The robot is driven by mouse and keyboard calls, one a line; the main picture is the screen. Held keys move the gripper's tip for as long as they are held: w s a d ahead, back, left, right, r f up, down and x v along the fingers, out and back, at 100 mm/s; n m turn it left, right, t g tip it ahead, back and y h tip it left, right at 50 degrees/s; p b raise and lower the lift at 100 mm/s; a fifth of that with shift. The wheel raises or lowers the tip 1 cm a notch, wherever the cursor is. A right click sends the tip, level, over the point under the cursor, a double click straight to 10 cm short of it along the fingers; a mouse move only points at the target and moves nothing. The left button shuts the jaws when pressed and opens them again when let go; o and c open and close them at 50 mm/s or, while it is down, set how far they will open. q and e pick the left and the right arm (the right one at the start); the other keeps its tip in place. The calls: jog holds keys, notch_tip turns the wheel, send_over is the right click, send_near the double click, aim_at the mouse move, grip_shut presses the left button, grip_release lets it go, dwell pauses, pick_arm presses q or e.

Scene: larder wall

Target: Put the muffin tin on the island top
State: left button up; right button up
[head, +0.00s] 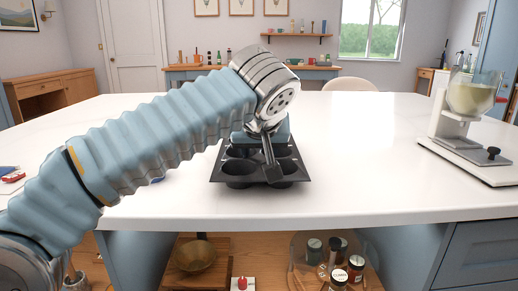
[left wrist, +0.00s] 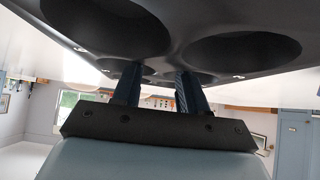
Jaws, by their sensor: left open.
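The dark muffin tin (head: 240,171) sits on the white island top (head: 370,175), near its front edge and around the middle of the head view. My left gripper (head: 271,170) reaches down over the tin from behind and hides part of its middle and far side. In the left wrist view the tin (left wrist: 180,25) fills the top of the picture, with its round cups showing. My left fingers (left wrist: 160,84) stand apart there, close to the tin between the cups; I cannot tell whether they touch it. My right gripper is not in view.
A white blender-like machine (head: 463,130) stands at the right of the island. A red and white item (head: 12,175) lies at the far left. Shelves below the top hold a brass bowl (head: 194,256) and several jars (head: 338,276). The top right of the tin is clear.

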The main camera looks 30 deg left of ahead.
pick_arm(q)
jog(key=p+v, duration=0.2)
jog(key=v, duration=1)
jog(key=shift+w, duration=0.1)
